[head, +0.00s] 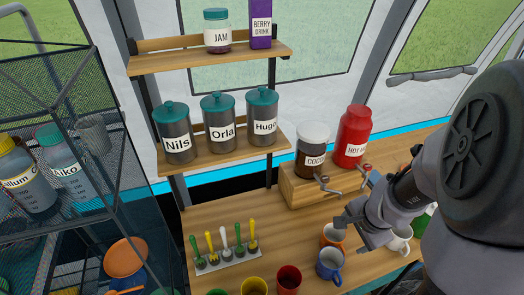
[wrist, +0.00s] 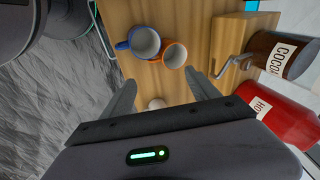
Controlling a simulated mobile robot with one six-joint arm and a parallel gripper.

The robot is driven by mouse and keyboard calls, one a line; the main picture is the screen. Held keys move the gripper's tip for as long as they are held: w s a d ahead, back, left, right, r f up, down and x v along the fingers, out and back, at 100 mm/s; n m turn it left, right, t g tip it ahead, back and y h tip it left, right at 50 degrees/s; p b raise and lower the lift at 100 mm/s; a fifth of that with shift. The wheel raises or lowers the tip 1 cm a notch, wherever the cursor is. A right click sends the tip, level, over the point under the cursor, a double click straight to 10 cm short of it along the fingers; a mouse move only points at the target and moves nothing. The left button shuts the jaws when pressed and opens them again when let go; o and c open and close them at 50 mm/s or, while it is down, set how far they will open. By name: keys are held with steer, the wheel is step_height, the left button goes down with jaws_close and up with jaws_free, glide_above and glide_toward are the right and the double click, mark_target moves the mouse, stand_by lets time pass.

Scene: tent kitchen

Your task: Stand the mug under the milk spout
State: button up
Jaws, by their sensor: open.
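My gripper (wrist: 160,76) is open above the wooden counter, with nothing between its fingers. In the head view my gripper (head: 350,217) is just above and right of an orange mug (head: 334,236). A blue mug (head: 330,264) stands close in front of it. The wrist view shows the blue mug (wrist: 144,42) and orange mug (wrist: 175,55) side by side beyond the fingertips. A white mug (head: 400,240) is partly behind my arm; a pale round rim (wrist: 157,103) shows between the fingers. I see no milk label or milk spout; my arm covers that side.
A cocoa dispenser (head: 313,151) and a red hot-drink dispenser (head: 355,136) stand on a wooden block (head: 300,190) with metal taps. Yellow (head: 254,286) and red (head: 288,280) cups are at the front edge. A rack of colored-handled utensils (head: 226,262) is left. Counter between rack and mugs is clear.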

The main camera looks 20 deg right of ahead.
steer(key=b, duration=0.8)
glide_toward(343, 248)
steer(key=x, duration=0.5)
steer(key=shift+w+a, duration=0.15)
steer(key=shift+w, duration=0.05)
steer(key=b+x, duration=0.2)
steer(key=x, duration=0.1)
steer(key=b+x, duration=0.1)
steer(key=b, duration=0.1)
steer(key=shift+s+f, duration=0.3)
steer(key=shift+w+d+f, duration=0.15)
steer(key=shift+d+f, duration=0.05)
steer(key=shift+r, duration=0.25)
steer(key=shift+c, duration=0.4)
jaws_close()
